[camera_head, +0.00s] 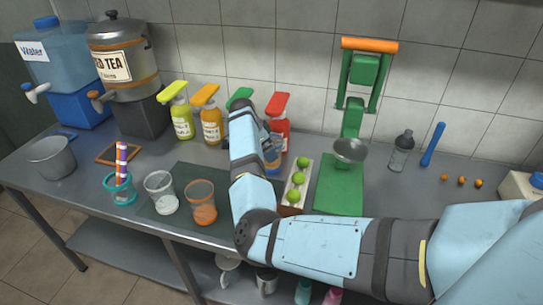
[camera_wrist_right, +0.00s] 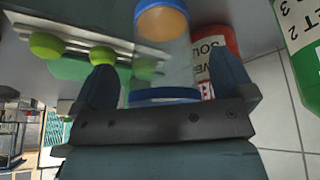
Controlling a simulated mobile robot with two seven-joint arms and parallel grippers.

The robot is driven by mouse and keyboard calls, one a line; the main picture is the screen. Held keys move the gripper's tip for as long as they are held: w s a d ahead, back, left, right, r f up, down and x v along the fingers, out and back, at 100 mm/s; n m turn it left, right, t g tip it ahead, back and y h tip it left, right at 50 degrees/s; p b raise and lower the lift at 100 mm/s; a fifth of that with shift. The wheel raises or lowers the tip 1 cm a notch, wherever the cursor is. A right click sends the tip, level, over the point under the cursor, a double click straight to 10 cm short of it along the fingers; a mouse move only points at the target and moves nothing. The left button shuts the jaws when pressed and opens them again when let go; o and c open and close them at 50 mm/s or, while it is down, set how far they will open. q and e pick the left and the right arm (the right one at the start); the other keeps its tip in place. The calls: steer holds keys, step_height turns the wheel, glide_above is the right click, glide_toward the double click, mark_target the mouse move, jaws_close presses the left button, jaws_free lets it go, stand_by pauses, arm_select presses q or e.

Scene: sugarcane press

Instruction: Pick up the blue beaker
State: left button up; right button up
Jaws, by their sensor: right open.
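The blue beaker (camera_wrist_right: 165,75) is a clear cup with blue bands at its ends and an orange-tan part, seen in the right wrist view. My right gripper (camera_wrist_right: 166,82) is open, with one dark finger on each side of the beaker; I cannot tell whether either finger touches it. In the head view my right arm hides most of the beaker, and a bit of blue and orange (camera_head: 272,158) shows just right of the forearm. My left gripper is not in view.
A tray of green limes (camera_head: 297,185) and a green board with a press (camera_head: 340,185) stand right of the beaker. Red (camera_head: 279,122) and green bottles stand behind. An orange cup (camera_head: 201,202) and a clear cup (camera_head: 160,192) stand left of my arm.

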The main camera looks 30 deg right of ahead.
steer(key=shift+s+d+f, duration=0.15)
steer(key=shift+d+f, duration=0.05)
steer(key=shift+d, duration=0.5)
steer(key=shift+f, duration=0.4)
steer(key=c, duration=1)
steer(key=shift+r, duration=0.1)
